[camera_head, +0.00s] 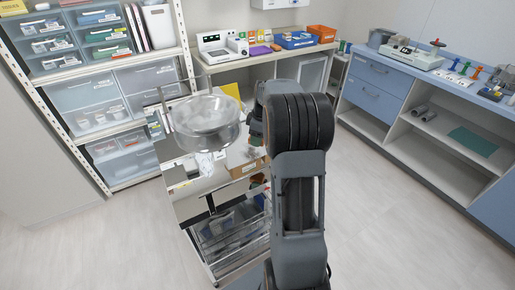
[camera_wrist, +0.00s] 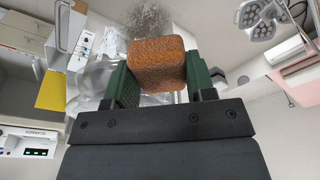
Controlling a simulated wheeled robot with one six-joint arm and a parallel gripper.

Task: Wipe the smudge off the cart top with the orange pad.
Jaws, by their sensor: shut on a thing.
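The orange pad (camera_wrist: 157,62) is a brown-orange, rough block held between the green fingers of my gripper (camera_wrist: 158,82) in the wrist view. A grey, scribbly smudge (camera_wrist: 148,17) shows just beyond the pad's top edge in that view, on a pale surface. The pad may hide part of it. The cart (camera_head: 182,206) stands left of my arm in the head view, with a shiny, mirror-like top. My arm hides most of the gripper and the pad there. I cannot tell whether the pad touches the cart top.
A clear, bowl-like round thing (camera_head: 206,112) shows over the cart's far left. Shelves with drawers (camera_head: 92,98) stand at the left. A back counter holds a blue bin (camera_head: 297,40) and an orange bin (camera_head: 322,33). The floor (camera_head: 375,225) to the right is free.

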